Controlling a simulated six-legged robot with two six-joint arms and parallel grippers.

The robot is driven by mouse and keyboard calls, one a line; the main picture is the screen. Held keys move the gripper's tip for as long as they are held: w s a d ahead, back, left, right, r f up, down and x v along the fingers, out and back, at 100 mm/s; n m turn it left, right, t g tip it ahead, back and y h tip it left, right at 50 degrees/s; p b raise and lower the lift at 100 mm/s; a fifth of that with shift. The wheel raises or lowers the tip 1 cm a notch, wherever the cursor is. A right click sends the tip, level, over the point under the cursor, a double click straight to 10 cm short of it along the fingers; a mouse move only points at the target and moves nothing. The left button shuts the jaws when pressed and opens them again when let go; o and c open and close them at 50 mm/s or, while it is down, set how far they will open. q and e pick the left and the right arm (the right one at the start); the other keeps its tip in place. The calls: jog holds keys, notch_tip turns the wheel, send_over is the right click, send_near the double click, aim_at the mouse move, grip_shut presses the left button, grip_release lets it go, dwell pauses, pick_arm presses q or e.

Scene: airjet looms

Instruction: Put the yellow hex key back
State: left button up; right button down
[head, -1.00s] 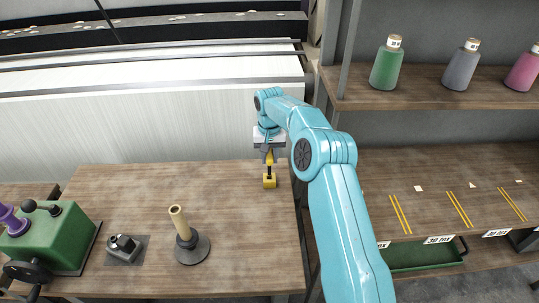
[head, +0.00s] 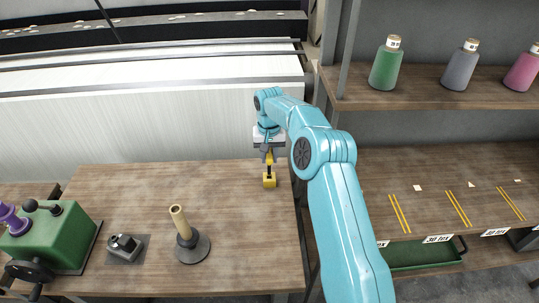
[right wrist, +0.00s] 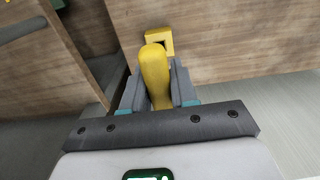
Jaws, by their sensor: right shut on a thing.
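The yellow hex key (head: 269,158) has a thick yellow handle and a dark shaft that points down. My right gripper (head: 268,151) is shut on its handle, at the right rear of the wooden table. A yellow block (head: 270,182) sits on the table directly below the key. In the right wrist view the handle (right wrist: 155,72) is between the two grey fingers (right wrist: 157,88), and the block (right wrist: 163,42) with a dark opening shows just beyond it. The shaft is at or just above the block; I cannot tell whether its tip is inside. My left gripper is not in view.
The table (head: 130,190) also holds a stand with a wooden peg (head: 187,238), a small grey fixture (head: 124,246) and a green machine (head: 60,235). A white loom panel (head: 150,125) is behind. The table's middle is clear.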

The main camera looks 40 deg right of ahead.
jog(key=shift+f, duration=0.1)
dwell(0.3)
jog(key=shift+f+b, duration=1.45)
jog(key=shift+f, duration=0.8)
grip_release()
jog(key=shift+r, duration=0.15)
jog(key=shift+r+p, duration=2.8)
jog(key=shift+r, duration=2.1)
